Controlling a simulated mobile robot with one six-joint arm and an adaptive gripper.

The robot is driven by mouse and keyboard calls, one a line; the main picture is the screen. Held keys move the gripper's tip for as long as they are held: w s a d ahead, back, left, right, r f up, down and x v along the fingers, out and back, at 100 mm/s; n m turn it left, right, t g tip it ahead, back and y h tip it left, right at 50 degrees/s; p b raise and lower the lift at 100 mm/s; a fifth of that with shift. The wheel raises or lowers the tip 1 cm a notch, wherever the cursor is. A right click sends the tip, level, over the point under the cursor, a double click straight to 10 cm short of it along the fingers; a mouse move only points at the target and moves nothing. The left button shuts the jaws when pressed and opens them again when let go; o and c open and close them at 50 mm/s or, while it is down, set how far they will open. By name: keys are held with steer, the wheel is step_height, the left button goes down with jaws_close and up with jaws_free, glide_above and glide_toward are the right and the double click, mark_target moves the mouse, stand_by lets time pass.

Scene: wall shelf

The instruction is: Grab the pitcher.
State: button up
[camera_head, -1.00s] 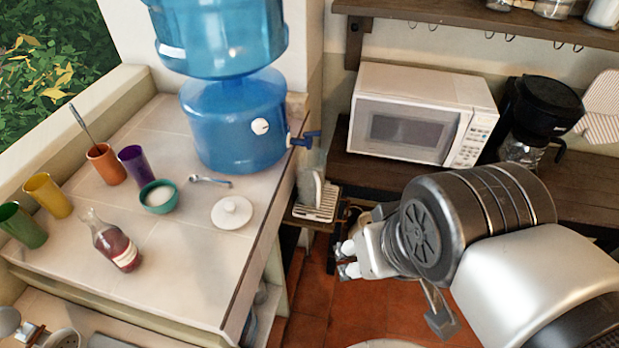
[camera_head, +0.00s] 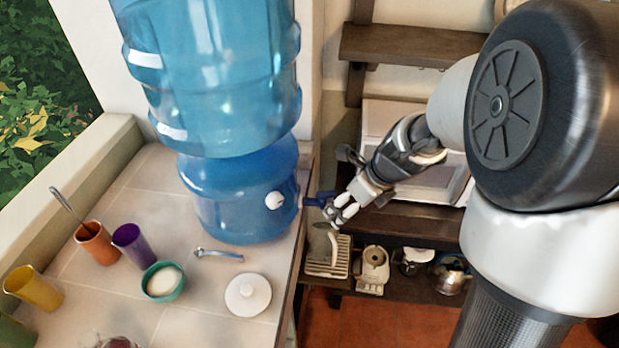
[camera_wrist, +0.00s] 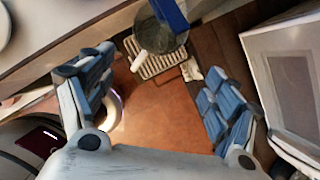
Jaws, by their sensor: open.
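A see-through pitcher (camera_wrist: 166,42) with a white handle stands on a slatted rack below the blue tap, at the top of the wrist view. In the head view only its white handle (camera_head: 333,248) shows clearly, and my fingers overlap the area just above it. My gripper (camera_head: 341,212) is by the tap, above the pitcher and rack. In the wrist view my gripper (camera_wrist: 152,95) has its fingers wide apart with nothing between them. The pitcher lies beyond the fingertips, apart from them.
The blue water dispenser (camera_head: 240,195) stands on the tiled counter, its blue tap (camera_wrist: 172,14) over the pitcher. The slatted rack (camera_head: 318,268) is on a low shelf beside a cream appliance (camera_head: 372,268). A white microwave (camera_wrist: 290,75) stands to the right. The counter edge is on the left.

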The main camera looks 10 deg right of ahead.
steer(key=b, duration=0.5)
glide_above(326, 241)
steer(key=w+d, duration=0.1)
steer(key=d, duration=0.1)
step_height(326, 241, down, 10)
steer(key=f, duration=0.1)
steer(key=b+x, duration=0.2)
steer(key=x, duration=0.1)
steer(key=b+x, duration=0.1)
steer(key=x, duration=0.1)
steer(key=shift+w+a, duration=0.2)
steer(key=shift+w, duration=0.15)
steer(key=c, duration=1.9)
